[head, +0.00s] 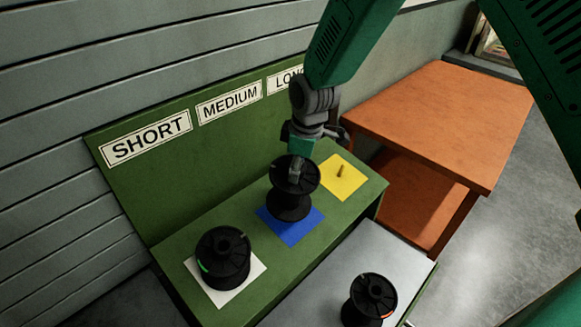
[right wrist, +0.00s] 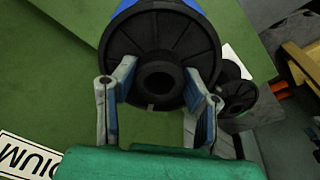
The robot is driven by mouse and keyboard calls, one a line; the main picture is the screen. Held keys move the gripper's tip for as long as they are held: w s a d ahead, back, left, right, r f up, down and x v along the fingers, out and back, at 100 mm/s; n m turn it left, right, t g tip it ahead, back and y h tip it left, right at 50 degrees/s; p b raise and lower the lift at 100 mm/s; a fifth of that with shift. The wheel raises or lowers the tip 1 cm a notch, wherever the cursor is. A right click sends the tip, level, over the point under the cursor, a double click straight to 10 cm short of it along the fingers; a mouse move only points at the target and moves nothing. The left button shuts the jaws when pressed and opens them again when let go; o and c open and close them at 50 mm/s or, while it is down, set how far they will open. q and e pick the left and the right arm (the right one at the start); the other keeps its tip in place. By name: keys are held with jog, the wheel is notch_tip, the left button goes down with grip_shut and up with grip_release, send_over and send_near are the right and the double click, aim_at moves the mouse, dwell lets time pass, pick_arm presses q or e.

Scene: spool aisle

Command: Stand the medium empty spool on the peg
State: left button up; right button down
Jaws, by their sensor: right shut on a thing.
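A black spool (head: 289,207) stands upright over the blue square (head: 303,236) below the MEDIUM label. I cannot tell whether it touches the square, and any peg under it is hidden. My right gripper (head: 297,165) is shut on this spool from above. In the right wrist view, the fingers (right wrist: 158,104) lie on opposite sides of the spool's end (right wrist: 160,55), which has a dark central hole. The blue square (right wrist: 195,8) shows behind it. My left gripper is not in view.
Another black spool (head: 223,260) stands on the white square (head: 251,286) at left. The yellow square (head: 350,188) has a bare peg (head: 342,170). A black spool with an orange mark (head: 371,296) stands on a grey surface (head: 345,262) in front. An orange table (head: 440,120) is at right.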

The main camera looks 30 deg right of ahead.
aim_at(309, 169)
jog(key=shift+d+f, duration=0.25)
jog(key=shift+d, duration=1)
jog(key=shift+d+f, duration=0.1)
jog(key=shift+d, duration=0.2)
jog(key=shift+a+f, duration=0.1)
jog(key=shift+a, duration=0.95)
jog(key=shift+w+a+f, duration=0.1)
jog(key=shift+a, duration=0.3)
jog(key=shift+d+f+b, duration=0.1)
jog(key=shift+b, duration=0.2)
jog(key=shift+d, duration=0.6)
jog(key=shift+d+r+p, duration=0.2)
jog(key=shift+d+p, duration=0.15)
jog(key=shift+d, duration=0.25)
jog(key=shift+a+r, duration=0.15)
jog(key=shift+a, duration=0.95)
jog(key=shift+d+f, duration=0.2)
jog(key=shift+d, duration=1.4)
jog(key=shift+a+r, duration=0.1)
jog(key=shift+a, duration=0.45)
jog(key=shift+a+r, duration=0.1)
jog(key=shift+a, duration=0.3)
jog(key=shift+d, duration=0.85)
jog(key=shift+a, duration=1.15)
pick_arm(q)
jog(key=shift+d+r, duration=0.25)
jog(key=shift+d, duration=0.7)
pick_arm(e)
jog(key=shift+d, duration=0.1)
